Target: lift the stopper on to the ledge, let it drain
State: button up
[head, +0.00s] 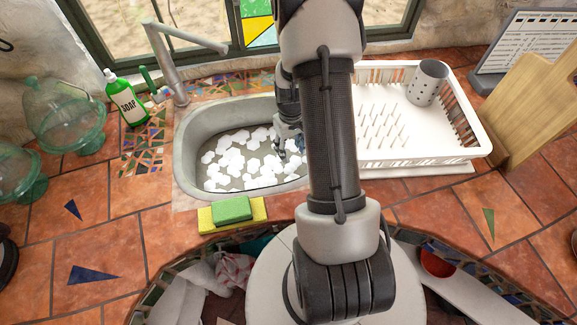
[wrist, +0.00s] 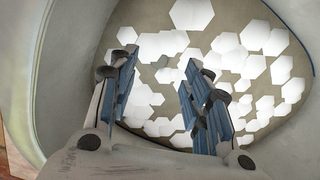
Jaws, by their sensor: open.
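My gripper (head: 291,143) is inside the right part of the grey sink (head: 188,150). In the wrist view my gripper (wrist: 158,75) is open, its two blue-padded fingers apart, with nothing seen held between them. Below and beyond the fingers, white hexagonal foam patches (head: 235,158) cover much of the sink's contents; they also show in the wrist view (wrist: 190,14). I cannot make out the stopper in either view; foam or my arm may hide it. A mosaic strip (head: 235,84) runs behind the sink, but I cannot tell whether it is the ledge.
A tap (head: 178,85) and a green soap bottle (head: 126,103) stand left of and behind the sink. A sponge (head: 233,212) lies at its front rim. A white dish rack (head: 425,150) with a grey cup (head: 427,82) is at the right. Glass jars stand left.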

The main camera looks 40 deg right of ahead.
aim_at(290, 160)
jog(key=f, duration=0.2)
jog(key=f+b, duration=0.1)
jog(key=f, duration=0.1)
jog(key=f+b, duration=0.1)
jog(key=f, duration=0.1)
jog(key=shift+w+f, duration=0.35)
jog(key=shift+r, duration=0.1)
jog(key=shift+c, duration=0.5)
grip_shut()
